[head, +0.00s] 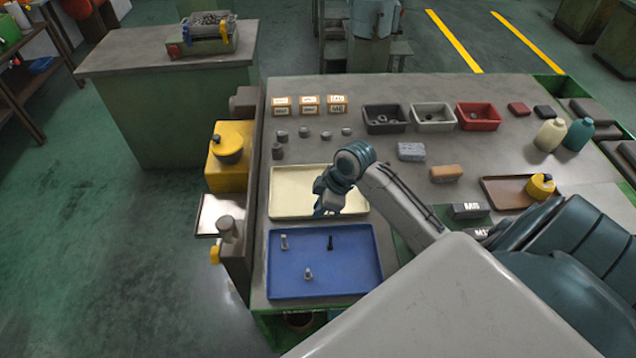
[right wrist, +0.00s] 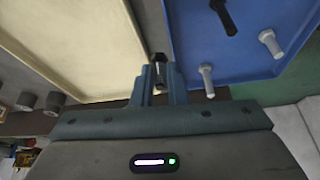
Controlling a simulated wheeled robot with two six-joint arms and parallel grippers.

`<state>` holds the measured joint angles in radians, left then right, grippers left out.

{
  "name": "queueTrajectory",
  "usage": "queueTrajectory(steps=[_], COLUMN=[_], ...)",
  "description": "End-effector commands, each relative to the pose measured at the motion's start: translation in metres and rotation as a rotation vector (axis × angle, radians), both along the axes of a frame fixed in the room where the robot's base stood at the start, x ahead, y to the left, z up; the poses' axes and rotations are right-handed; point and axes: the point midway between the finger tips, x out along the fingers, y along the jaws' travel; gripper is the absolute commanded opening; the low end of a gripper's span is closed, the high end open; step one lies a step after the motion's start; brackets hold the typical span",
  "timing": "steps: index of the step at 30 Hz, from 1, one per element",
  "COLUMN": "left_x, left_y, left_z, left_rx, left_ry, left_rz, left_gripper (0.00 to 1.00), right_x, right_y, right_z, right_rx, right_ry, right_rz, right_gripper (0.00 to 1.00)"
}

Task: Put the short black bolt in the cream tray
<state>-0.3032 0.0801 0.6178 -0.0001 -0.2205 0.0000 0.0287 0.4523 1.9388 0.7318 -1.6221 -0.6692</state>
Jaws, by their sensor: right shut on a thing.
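The cream tray (head: 290,206) lies behind the blue tray (head: 345,285) and appears empty where it shows; it also fills the upper left of the right wrist view (right wrist: 70,45). My right gripper (head: 322,208) is over the front part of the cream tray in the head view. In the right wrist view its jaws are shut on a small dark bolt (right wrist: 160,60), partly hidden between the fingers. My left gripper is out of view.
Behind the cream tray stand several small grey parts (head: 304,132) and labelled boxes (head: 309,105). A dark bin (head: 386,118), a grey bin (head: 433,117) and a red bin (head: 478,116) stand further back. A yellow container (head: 230,155) is at the table's left edge.

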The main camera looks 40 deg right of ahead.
Motion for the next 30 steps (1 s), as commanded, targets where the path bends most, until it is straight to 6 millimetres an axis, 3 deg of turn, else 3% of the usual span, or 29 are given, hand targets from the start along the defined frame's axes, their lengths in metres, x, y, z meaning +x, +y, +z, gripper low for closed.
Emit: queueTrajectory(steps=[7, 12, 20, 30], left_x=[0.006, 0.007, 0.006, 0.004], left_y=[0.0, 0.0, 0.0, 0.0], left_z=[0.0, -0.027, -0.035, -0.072], left_rx=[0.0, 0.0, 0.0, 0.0], left_ry=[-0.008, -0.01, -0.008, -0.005], left_rz=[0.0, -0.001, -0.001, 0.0], left_gripper=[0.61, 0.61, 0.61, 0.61], right_x=[0.059, 0.088, 0.098, 0.098], right_y=[-0.038, -0.056, -0.064, -0.064], right_z=[-0.005, -0.015, -0.014, -0.048], right_rx=[0.0, 0.0, 0.001, 0.0], right_ry=[-0.001, -0.003, 0.001, 0.0], right_rz=[-0.004, -0.001, 0.0, 0.001], right_gripper=[0.0, 0.0, 0.0, 0.0])
